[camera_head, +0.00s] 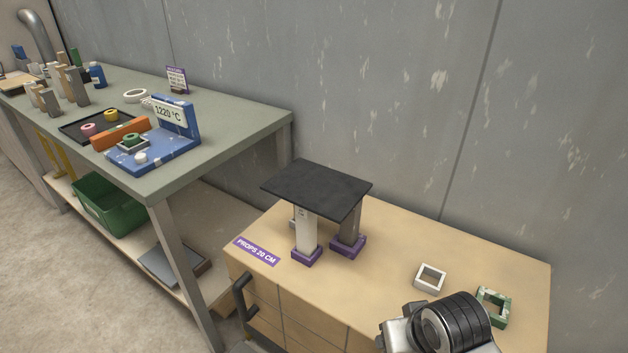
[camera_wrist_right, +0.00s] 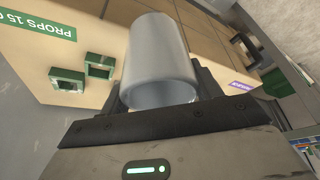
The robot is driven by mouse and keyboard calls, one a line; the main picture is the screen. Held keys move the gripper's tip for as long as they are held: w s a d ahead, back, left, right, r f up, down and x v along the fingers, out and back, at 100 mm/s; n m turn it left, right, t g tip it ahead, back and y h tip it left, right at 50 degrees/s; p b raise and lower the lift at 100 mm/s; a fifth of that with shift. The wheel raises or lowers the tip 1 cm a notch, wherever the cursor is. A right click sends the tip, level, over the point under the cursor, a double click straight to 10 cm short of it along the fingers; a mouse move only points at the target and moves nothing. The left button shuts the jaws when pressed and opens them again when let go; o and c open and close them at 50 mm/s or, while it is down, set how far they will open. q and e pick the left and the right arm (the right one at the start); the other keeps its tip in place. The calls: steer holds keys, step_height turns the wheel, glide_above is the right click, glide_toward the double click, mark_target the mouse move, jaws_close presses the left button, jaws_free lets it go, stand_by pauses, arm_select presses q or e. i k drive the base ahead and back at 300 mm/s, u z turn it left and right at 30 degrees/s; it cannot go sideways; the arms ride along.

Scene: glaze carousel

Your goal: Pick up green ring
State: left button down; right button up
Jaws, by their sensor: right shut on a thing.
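A small round green ring (camera_head: 132,138) sits on a grey block on the blue stand (camera_head: 180,140), on the far left table. A green square ring with pale patches (camera_head: 480,306) lies on the wooden cabinet top, lower right. Two green square rings, one (camera_wrist_right: 67,79) beside another (camera_wrist_right: 99,65), show in the wrist view. My right gripper (camera_wrist_right: 160,92) is shut on a grey hollow tube (camera_wrist_right: 160,50), away from these rings. In the head view my right arm covers the lower right and its fingers are not clear. My left gripper is not in view.
A black slab (camera_head: 317,187) rests on props with purple bases on the cabinet top (camera_head: 390,245). A white square ring (camera_head: 430,277) lies right of them. The left table holds a black tray (camera_head: 75,125) with pink and yellow rings, and several small posts.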

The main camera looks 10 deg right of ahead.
mark_target(131, 140)
steer(key=z, duration=1.4)
steer(key=k, duration=0.15)
steer(key=u, duration=3.45)
steer(key=i, duration=1.75)
steer(key=z, duration=0.25)
steer(key=i, duration=1.7)
steer(key=z, duration=1.15)
